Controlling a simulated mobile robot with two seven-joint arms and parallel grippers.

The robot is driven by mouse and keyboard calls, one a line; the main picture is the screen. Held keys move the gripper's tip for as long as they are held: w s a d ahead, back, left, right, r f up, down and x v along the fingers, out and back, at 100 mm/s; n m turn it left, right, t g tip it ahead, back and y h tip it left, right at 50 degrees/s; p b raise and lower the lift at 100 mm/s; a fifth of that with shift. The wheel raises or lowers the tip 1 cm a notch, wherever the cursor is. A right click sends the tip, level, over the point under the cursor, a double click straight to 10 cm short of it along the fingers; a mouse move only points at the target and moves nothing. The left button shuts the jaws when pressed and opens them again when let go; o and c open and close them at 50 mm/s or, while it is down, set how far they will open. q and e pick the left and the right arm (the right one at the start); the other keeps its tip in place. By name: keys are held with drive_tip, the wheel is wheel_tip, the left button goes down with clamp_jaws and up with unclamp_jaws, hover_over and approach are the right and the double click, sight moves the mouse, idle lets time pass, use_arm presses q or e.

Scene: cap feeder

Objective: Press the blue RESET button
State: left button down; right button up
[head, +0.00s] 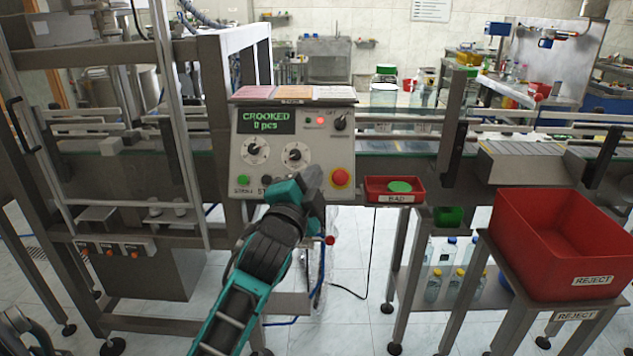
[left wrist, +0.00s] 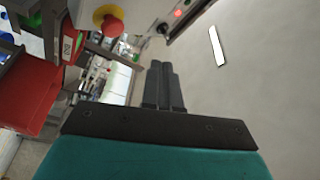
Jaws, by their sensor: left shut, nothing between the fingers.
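The grey control box (head: 318,150) stands at the middle of the head view. Its green display (head: 266,121) reads CROOKED with a small piece count. A green button (head: 243,181) is at its lower left and a red emergency stop (head: 340,178) at its lower right. I cannot see the blue RESET button; my left gripper covers the lower middle of the panel. My left gripper (head: 311,183) is shut and empty, in front of the panel; contact cannot be told. Its dark fingers (left wrist: 163,72) lie together in the left wrist view, where the emergency stop (left wrist: 108,22) is upper left.
A small red BAD tray (head: 394,198) with a green cap (head: 399,186) sits right of the box. A large red REJECT bin (head: 545,265) stands further right. The conveyor line runs behind. A red lamp (head: 320,121) on the panel is lit.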

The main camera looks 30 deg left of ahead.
use_arm(q)
drive_tip(key=shift+f, duration=0.1)
drive_tip(key=w+a+f+b, duration=0.3)
drive_tip(key=w+f+b, duration=0.1)
drive_tip(key=w+b, duration=0.1)
drive_tip(key=shift+w+a+f+b, duration=0.3)
drive_tip(key=shift+w+a+f, duration=0.1)
drive_tip(key=shift+w, duration=0.15)
drive_tip(key=shift+f, duration=0.1)
idle(1.8)
drive_tip(key=shift+w+a+f, duration=0.15)
drive_tip(key=shift+w, duration=0.15)
